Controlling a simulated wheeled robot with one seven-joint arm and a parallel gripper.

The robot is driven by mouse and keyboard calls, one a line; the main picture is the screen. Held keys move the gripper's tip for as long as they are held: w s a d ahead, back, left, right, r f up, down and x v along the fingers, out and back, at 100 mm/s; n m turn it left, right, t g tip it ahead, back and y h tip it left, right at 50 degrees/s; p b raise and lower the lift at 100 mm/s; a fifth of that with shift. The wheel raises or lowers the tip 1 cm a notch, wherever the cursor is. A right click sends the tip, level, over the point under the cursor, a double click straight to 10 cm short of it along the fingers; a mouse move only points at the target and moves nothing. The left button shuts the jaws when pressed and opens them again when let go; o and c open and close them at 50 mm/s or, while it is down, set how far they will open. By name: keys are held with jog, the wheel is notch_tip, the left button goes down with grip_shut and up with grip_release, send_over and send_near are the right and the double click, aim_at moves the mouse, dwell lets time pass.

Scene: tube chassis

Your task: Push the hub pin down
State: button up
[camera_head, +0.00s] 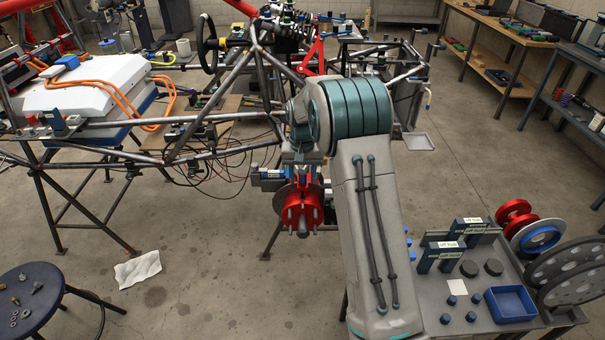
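A red hub (302,213) sits in front of a dark disc on a stand beside the tube chassis, near the middle of the head view. A short grey pin-like stub (302,233) sticks out at its lower front; I cannot tell if this is the hub pin. My gripper (303,174) is at the end of my grey and teal arm, just above the hub and overlapping its top in the picture. Its fingertips are small and partly hidden, so I cannot tell whether they touch the hub or how far apart they are.
The tube chassis (215,120) fills the upper left, with loose wires hanging close left of the hub. A grey table (430,300) with blocks, a blue tray (510,304) and discs stands at right. A round stool (30,295) is at lower left. Open floor lies between.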

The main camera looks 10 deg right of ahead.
jog(key=shift+r, duration=0.15)
notch_tip(320, 180, up, 14)
jog(key=shift+b, duration=0.35)
jog(key=shift+f, duration=0.2)
jog(key=s+r+n+t, duration=0.1)
jog(key=s+r, duration=0.2)
jog(key=s, duration=0.6)
jog(key=s+r, duration=0.2)
jog(key=s, duration=0.6)
jog(key=s+f+t, duration=0.1)
jog(key=s+f, duration=0.1)
jog(key=s, duration=0.7)
jog(key=s+f+n+t, duration=0.1)
jog(key=s+f, duration=0.2)
jog(key=s, duration=0.6)
jog(key=shift+f, duration=0.25)
jog(key=shift+w, duration=0.1)
